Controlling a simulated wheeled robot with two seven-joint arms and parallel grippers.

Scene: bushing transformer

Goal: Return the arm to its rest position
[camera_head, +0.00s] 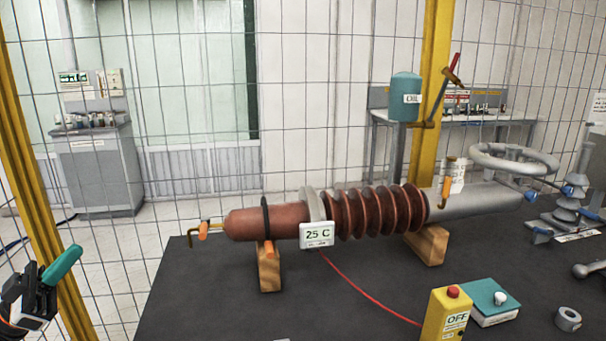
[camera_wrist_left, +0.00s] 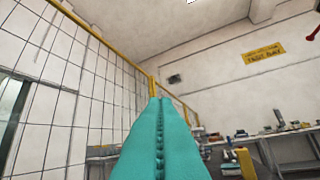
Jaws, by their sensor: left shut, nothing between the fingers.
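My left gripper (camera_head: 62,264) shows at the lower left edge of the head view, a black wrist with teal fingers. It is off to the left of the dark table and holds nothing. In the left wrist view its teal fingers (camera_wrist_left: 160,140) are pressed together along a toothed seam and point up toward the wall and ceiling. The rest of the left arm is out of the picture. My right gripper is in neither view.
The dark table (camera_head: 200,300) bears a brown ribbed bushing (camera_head: 375,212) on wooden blocks, with a 25 C display (camera_head: 317,235). A yellow OFF box (camera_head: 447,315) stands at the front. A wire fence with a yellow post (camera_head: 40,190) rises beside my left gripper.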

